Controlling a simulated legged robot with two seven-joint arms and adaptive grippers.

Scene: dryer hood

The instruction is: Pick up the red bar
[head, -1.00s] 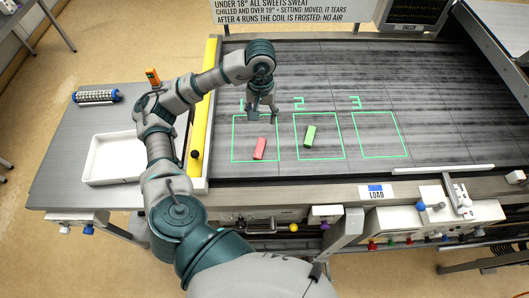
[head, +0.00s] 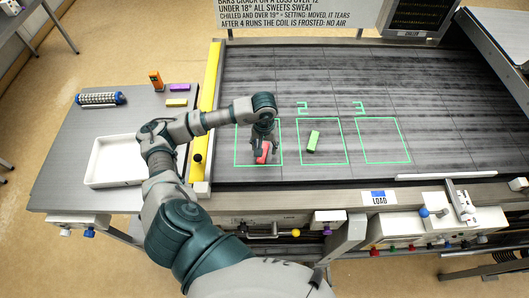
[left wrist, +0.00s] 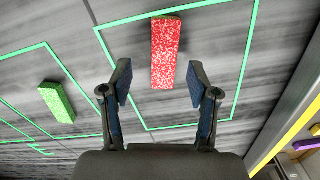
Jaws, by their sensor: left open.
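The red bar (head: 264,152) lies on the dark belt inside the first green outlined square. In the left wrist view the red bar (left wrist: 166,53) is speckled with white and sits just beyond and between the open fingers. My left gripper (head: 261,145) is over the bar in the head view and hides part of it. In the left wrist view the left gripper (left wrist: 160,85) is open, with nothing between its pads. My right gripper is not in view.
A green bar (head: 313,141) lies in square 2; square 3 (head: 384,141) is empty. A yellow rail (head: 211,90) borders the belt. On the left side table are a white tray (head: 115,161), a purple bar (head: 180,87), a yellow bar (head: 177,102), an orange device (head: 156,80) and a roller (head: 100,99).

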